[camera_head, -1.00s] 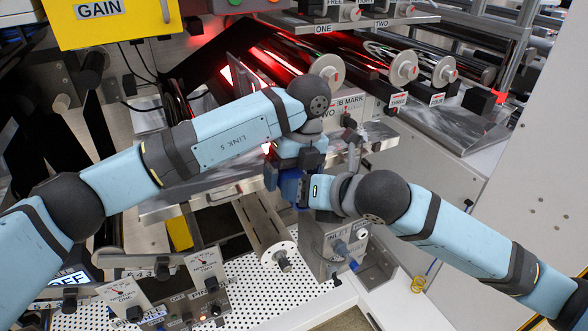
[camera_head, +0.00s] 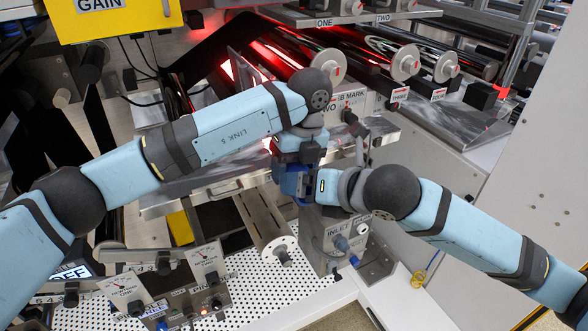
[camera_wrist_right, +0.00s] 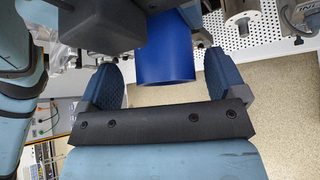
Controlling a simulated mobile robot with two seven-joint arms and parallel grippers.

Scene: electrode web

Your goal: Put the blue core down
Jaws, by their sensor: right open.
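The blue core (camera_head: 291,183) is a short blue cylinder held in the air near the middle of the head view, partly hidden by the grippers. In the right wrist view the core (camera_wrist_right: 167,50) shows as a smooth blue cylinder between the two open fingers of my right gripper (camera_wrist_right: 165,78), with a gap visible beside it. My left gripper (camera_head: 298,160) comes from above and is shut on the core; its fingertips are mostly hidden. My right gripper (camera_head: 313,187) is at the core's right side in the head view.
A grey shaft with a round flange (camera_head: 278,244) sticks out below the core. An INLET panel (camera_head: 340,240) stands right of it. A white perforated surface (camera_head: 255,300) lies below. Rollers with pale end discs (camera_head: 405,63) are behind at upper right.

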